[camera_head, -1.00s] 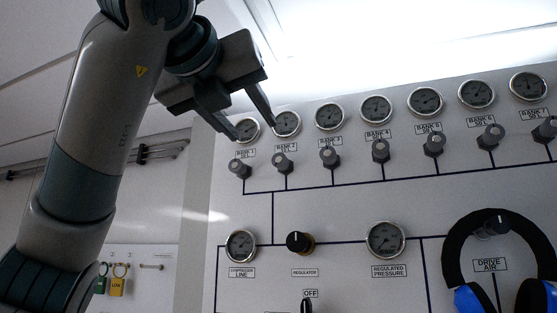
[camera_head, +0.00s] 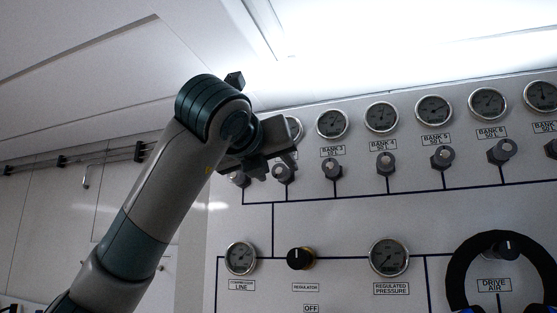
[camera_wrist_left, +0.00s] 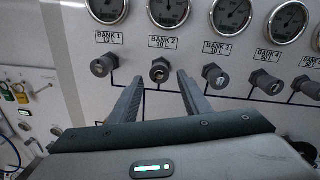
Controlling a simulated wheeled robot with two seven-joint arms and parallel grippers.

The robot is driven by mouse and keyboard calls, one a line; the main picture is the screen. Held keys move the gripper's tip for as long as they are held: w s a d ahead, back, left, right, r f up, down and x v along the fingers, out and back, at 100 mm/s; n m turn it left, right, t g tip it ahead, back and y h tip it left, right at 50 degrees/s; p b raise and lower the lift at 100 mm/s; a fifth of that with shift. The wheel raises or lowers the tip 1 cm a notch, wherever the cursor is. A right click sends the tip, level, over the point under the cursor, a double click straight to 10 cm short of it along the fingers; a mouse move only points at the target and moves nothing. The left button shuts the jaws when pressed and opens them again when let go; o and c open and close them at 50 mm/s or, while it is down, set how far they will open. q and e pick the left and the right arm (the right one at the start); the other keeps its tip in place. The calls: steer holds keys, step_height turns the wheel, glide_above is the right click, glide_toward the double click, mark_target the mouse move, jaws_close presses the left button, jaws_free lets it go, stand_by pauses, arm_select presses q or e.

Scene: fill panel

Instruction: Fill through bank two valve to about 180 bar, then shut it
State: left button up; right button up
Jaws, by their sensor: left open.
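The bank two valve (camera_wrist_left: 160,70) is a dark knob under its "BANK 2" label. In the left wrist view it appears between the two fingertips of my left gripper (camera_wrist_left: 159,78). The gripper is open with nothing held; whether the fingers touch the knob cannot be told. In the head view my left gripper (camera_head: 270,165) is at the bank two valve (camera_head: 283,172) and covers its label. The bank two gauge (camera_wrist_left: 168,10) is above the valve, its reading too small to tell. The regulated pressure gauge (camera_head: 389,257) is lower on the panel. My right gripper is not in view.
The bank one valve (camera_wrist_left: 104,65) and bank three valve (camera_wrist_left: 215,76) flank the bank two valve closely. A regulator knob (camera_head: 300,259) and compressor line gauge (camera_head: 240,258) sit below.

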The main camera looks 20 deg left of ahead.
mark_target(279, 173)
arm_select(q)
steer(key=shift+w+p, duration=0.5)
steer(key=shift+w, duration=1.05)
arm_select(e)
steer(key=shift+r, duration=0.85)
arm_select(q)
steer(key=shift+c, duration=0.5)
steer(key=c, duration=0.9)
steer(key=shift+m, duration=0.3)
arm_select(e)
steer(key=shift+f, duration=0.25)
